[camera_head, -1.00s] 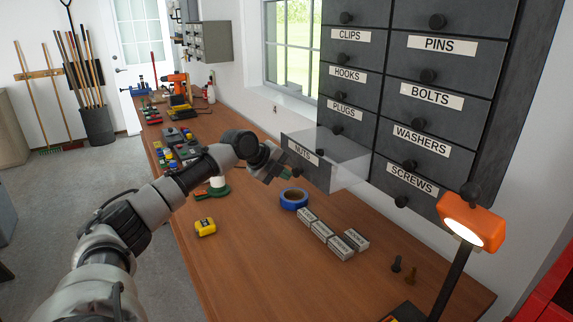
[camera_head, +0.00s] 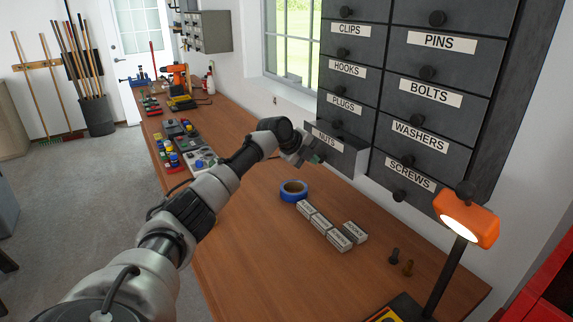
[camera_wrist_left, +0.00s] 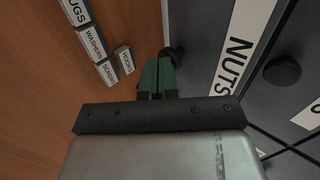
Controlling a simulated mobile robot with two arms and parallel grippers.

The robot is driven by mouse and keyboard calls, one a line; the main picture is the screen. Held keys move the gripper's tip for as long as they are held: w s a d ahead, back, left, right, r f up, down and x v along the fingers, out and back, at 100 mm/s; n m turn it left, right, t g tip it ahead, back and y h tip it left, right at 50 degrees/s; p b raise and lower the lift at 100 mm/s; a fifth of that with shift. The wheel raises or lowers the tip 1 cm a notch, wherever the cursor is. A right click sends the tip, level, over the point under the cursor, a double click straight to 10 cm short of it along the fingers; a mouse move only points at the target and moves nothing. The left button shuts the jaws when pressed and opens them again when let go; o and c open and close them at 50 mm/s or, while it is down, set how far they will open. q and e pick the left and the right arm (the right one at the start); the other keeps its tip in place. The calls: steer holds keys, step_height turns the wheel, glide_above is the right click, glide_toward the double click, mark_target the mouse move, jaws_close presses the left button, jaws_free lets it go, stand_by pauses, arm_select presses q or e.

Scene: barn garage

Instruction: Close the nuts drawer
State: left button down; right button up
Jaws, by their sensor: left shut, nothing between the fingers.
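The grey nuts drawer (camera_head: 340,147), at the bottom of the cabinet's left column, sticks out a little from the cabinet. Its white label reads NUTS, and the label shows large in the left wrist view (camera_wrist_left: 240,48). My left gripper (camera_head: 313,159) is at the lower part of the drawer's front. In the left wrist view its green fingers (camera_wrist_left: 157,74) are together and empty. They are beside the dark round knob (camera_wrist_left: 174,55); I cannot tell if they touch it. The gripper hides the knob in the head view. My right gripper is not in view.
The screws drawer (camera_head: 410,170) and the other cabinet drawers look shut. Blue tape (camera_head: 293,190) and several small labelled boxes (camera_head: 335,230) lie on the workbench below the drawer. An orange lamp (camera_head: 466,217) stands at the right. Bench space left of the tape is partly behind my arm.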

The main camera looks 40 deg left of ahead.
mark_target(328, 152)
arm_select(q)
steer(key=w+b, duration=0.1)
steer(key=w, duration=0.1)
steer(key=w+d+b, duration=0.1)
steer(key=w, duration=0.1)
steer(key=shift+w+d, duration=0.2)
steer(key=shift+w, duration=0.15)
steer(key=shift+w+d, duration=0.15)
steer(key=shift+w, duration=0.05)
steer(key=shift+r, duration=0.15)
steer(key=shift+d, duration=0.15)
